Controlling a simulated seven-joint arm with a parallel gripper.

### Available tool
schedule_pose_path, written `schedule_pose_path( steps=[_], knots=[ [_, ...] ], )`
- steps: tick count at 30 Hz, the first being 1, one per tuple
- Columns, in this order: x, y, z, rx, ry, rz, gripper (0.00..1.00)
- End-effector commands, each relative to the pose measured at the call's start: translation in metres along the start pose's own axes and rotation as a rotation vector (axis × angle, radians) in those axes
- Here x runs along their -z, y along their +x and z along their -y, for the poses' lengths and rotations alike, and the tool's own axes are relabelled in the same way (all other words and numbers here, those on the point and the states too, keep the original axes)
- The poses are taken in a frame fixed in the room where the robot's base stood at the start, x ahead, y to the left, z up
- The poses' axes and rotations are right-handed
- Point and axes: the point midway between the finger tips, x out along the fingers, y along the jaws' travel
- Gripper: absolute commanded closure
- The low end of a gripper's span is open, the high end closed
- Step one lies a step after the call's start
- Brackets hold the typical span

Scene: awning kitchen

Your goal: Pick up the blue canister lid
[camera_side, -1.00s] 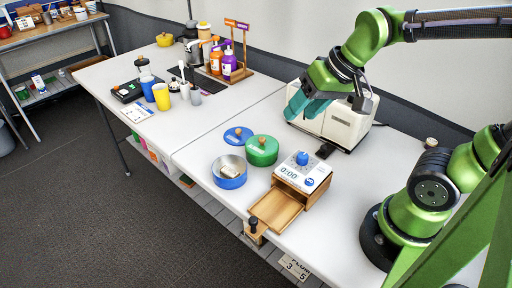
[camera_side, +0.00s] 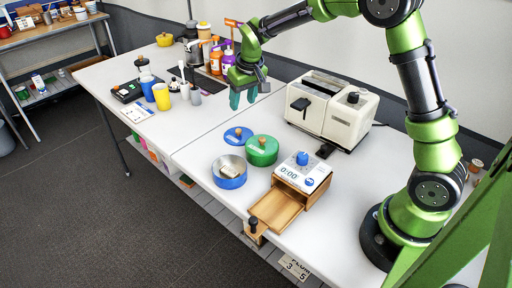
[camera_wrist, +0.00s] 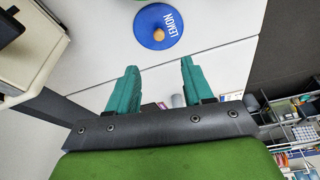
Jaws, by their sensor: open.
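The blue canister lid (camera_side: 238,135) lies flat on the white table, with a wooden knob on top. In the wrist view the blue lid (camera_wrist: 158,26) shows the word LEMON and lies beyond my fingertips, at the top of the picture. The blue canister (camera_side: 229,172) stands uncovered in front of it with something pale inside. My gripper (camera_side: 243,98) is above the table, behind the lid and well clear of it, fingers pointing down. In the wrist view my gripper (camera_wrist: 160,68) is open, with nothing between its teal fingers.
A green lidded canister (camera_side: 262,151) stands close to the right of the lid. A timer box with an open wooden drawer (camera_side: 277,210) is in front. A cream toaster (camera_side: 333,108) stands at the back right. Pump bottles (camera_side: 228,60) stand behind my gripper. The table left of the lid is clear.

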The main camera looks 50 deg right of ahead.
Motion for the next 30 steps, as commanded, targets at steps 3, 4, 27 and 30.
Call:
schedule_pose_path(
  steps=[3,4,27,30],
  knots=[
    [-0.001,0.029,-0.001,-0.001,0.002,0.005,0.49],
    [-0.002,0.036,-0.001,-0.001,0.002,0.006,0.49],
    [-0.003,0.126,-0.002,0.002,0.003,0.001,0.49],
    [-0.003,0.127,-0.001,0.002,0.004,0.000,0.49]
  ],
)
